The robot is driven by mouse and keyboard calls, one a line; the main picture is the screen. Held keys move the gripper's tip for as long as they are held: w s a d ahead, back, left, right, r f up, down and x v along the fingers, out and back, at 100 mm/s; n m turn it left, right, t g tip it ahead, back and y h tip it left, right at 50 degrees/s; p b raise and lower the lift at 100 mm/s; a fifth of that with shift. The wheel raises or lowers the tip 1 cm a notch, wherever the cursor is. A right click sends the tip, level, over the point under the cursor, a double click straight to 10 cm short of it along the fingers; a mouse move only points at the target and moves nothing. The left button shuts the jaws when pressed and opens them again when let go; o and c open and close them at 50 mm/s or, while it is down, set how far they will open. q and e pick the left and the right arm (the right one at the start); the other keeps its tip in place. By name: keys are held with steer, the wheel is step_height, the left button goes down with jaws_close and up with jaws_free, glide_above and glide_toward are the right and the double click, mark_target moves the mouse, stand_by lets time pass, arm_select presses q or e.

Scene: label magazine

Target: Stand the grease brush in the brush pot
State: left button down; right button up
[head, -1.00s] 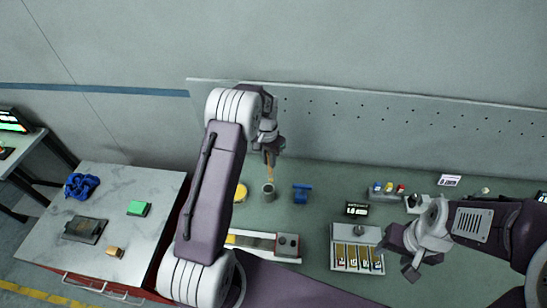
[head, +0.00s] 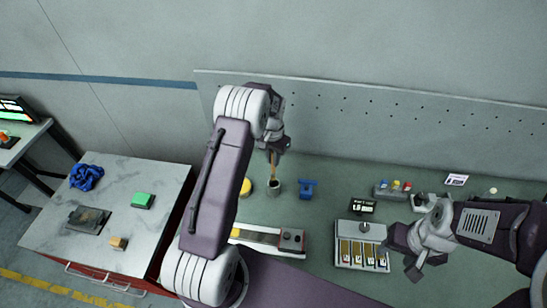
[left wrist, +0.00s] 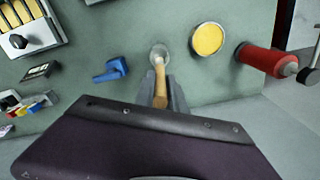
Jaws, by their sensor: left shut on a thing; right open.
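My left gripper (head: 273,149) is shut on the grease brush (head: 273,165), a thin tan wooden stick held roughly upright. Below it stands the brush pot (head: 274,188), a small grey cylinder on the green bench. The brush's lower end is at the pot's mouth; how deep it reaches inside I cannot tell. In the left wrist view the brush (left wrist: 159,78) runs from between the fingers to the round pot (left wrist: 160,51). My right gripper (head: 410,263) is open and empty, beside the label magazine at the right.
A yellow round tin (head: 245,187) stands close left of the pot, and a blue holder (head: 308,189) close right. A red cylinder (left wrist: 262,58) lies beyond the tin in the left wrist view. A perforated wall panel (head: 400,110) rises behind the bench.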

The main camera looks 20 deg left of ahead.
mark_target(274, 172)
arm_select(q)
step_height(274, 172, down, 5)
steer(key=b, duration=0.2)
steer(key=shift+w+d+r+b, duration=0.1)
steer(key=shift+d+r+b, duration=0.05)
steer(key=shift+b, duration=0.25)
steer(key=shift+f+b, duration=0.95)
steer(key=shift+f, duration=0.4)
steer(key=c, duration=1.3)
jaws_free()
